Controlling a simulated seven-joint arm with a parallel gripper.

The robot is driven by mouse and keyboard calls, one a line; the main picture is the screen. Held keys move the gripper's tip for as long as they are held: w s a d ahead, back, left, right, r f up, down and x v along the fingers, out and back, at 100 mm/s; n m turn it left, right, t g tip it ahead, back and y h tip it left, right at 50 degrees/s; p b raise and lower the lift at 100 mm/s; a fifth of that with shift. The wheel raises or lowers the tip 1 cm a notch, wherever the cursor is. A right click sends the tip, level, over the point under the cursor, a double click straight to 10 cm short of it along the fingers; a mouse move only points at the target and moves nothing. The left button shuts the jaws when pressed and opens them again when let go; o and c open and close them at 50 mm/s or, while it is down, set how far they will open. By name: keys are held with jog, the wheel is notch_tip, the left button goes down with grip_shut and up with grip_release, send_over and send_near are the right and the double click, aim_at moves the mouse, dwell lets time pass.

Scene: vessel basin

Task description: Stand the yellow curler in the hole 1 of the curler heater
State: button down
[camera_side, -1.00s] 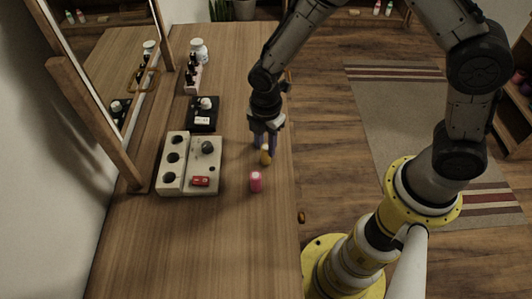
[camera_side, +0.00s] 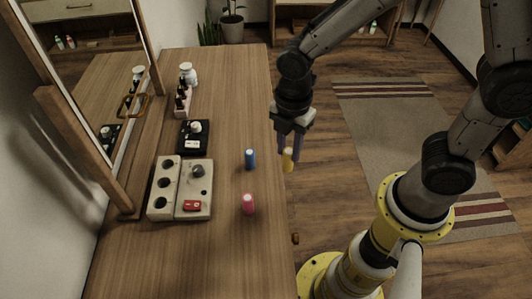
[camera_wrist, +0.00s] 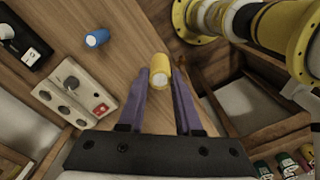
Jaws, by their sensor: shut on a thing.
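My gripper (camera_side: 289,152) is shut on the yellow curler (camera_side: 288,160), which hangs roughly upright between the fingertips. In the side view it shows at the table's right edge; its exact height is hard to tell. The wrist view shows the yellow curler (camera_wrist: 161,73) between the two purple fingers. The curler heater (camera_side: 183,212) is a beige box to the left, with three dark round holes in a row, a dark knob and a red switch. No hole numbers are readable. All three holes look empty. The heater (camera_wrist: 84,88) is also at left in the wrist view.
Behind the heater are a black tray (camera_side: 205,150), small bottles (camera_side: 182,103) and a white jar (camera_side: 188,74). A mirror stands left. The table's front is clear.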

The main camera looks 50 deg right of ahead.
jog(key=s+d+r, duration=0.2)
jog(key=s+r, duration=0.1)
jog(key=s, duration=0.3)
jog(key=w+a+r+n, duration=0.2)
jog(key=w+a+r, duration=0.25)
jog(key=w, duration=0.35)
jog(key=n, duration=0.4)
send_over(154, 193)
jog(key=s, duration=0.4)
notch_tip(154, 193, down, 13)
jog(key=shift+w+a+f, duration=0.1)
jog(key=shift+a+f, duration=0.1)
jog(key=shift+f, duration=0.55)
jog(key=shift+w+a+f, duration=0.1)
jog(key=shift+a+f, duration=0.1)
jog(key=shift+f, duration=0.55)
jog(key=shift+f, duration=0.15)
